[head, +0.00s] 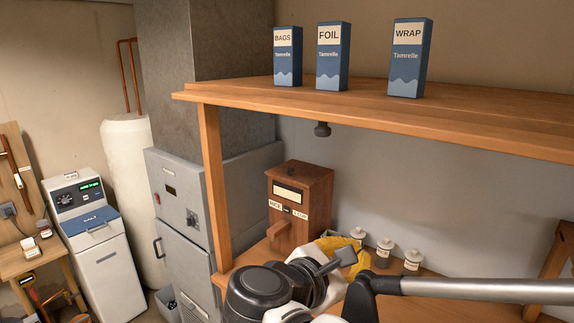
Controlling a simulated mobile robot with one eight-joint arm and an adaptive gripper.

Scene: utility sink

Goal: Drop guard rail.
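I cannot clearly make out a guard rail in the head view. My gripper (344,258) is at the lower middle, in front of the lower wooden counter and to the right of the wooden rice box. Its grey end shows against a yellow item (347,246). I cannot tell whether the fingers are open or shut, or whether they hold anything. A grey metal bar with a black end runs in from the right edge, in front of the counter; it may be part of my arm.
A wooden shelf (360,105) above carries three blue boxes marked BAGS (287,62), FOIL (332,60) and WRAP (409,62). Below stand the wooden rice box (312,190) and small lidded jars (383,253). Grey cabinets (185,220) and a white machine (100,240) are left.

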